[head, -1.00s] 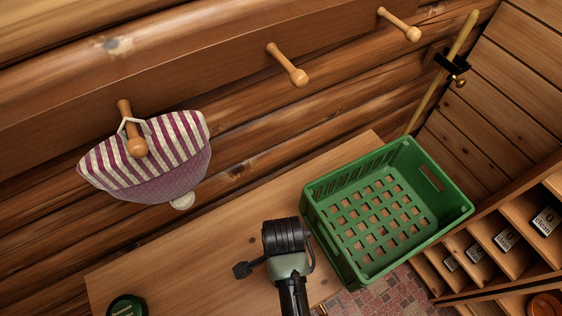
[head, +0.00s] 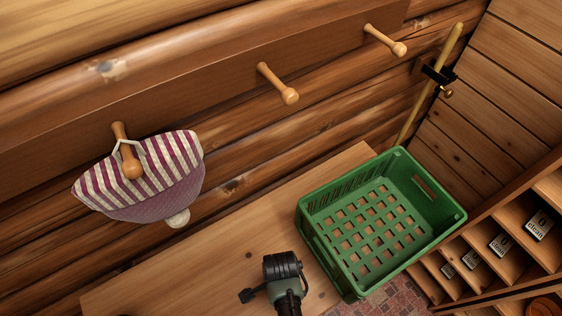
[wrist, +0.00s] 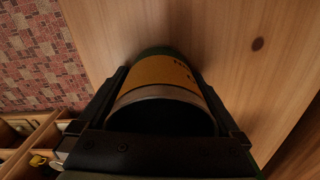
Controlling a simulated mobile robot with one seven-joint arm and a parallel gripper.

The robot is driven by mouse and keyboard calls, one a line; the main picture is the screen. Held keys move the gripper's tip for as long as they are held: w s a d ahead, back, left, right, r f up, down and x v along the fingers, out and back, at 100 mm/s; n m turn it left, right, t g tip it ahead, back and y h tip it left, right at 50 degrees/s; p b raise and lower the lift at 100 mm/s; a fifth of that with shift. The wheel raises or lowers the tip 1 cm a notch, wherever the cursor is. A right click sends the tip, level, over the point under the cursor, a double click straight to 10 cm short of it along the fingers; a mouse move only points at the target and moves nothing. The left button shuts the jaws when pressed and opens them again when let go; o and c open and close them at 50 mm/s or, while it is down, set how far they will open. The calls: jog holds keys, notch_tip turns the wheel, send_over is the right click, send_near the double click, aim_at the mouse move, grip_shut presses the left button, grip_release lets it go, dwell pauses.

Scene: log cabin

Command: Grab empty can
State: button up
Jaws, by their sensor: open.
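A can (wrist: 160,74) with an orange-yellow label, dark lettering, a green far end and a grey near rim shows in the wrist view. Its near end is dark inside. My gripper (wrist: 163,88) is open, with one black finger on each side of the can. I cannot tell whether the fingers touch it. The can's lower part is hidden by the gripper body. In the head view the can is not seen; only part of my arm shows at the bottom, over the table.
A wooden table (head: 215,270) has bare surface around my arm. An empty green crate (head: 330,262) stands at its right end. Shelves with labelled compartments (head: 500,245) are at the far right. A striped cap (head: 150,180) hangs on a wall peg.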

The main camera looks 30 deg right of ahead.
jog(key=c, duration=1.1)
jog(key=shift+o, duration=0.2)
jog(key=shift+r, duration=0.1)
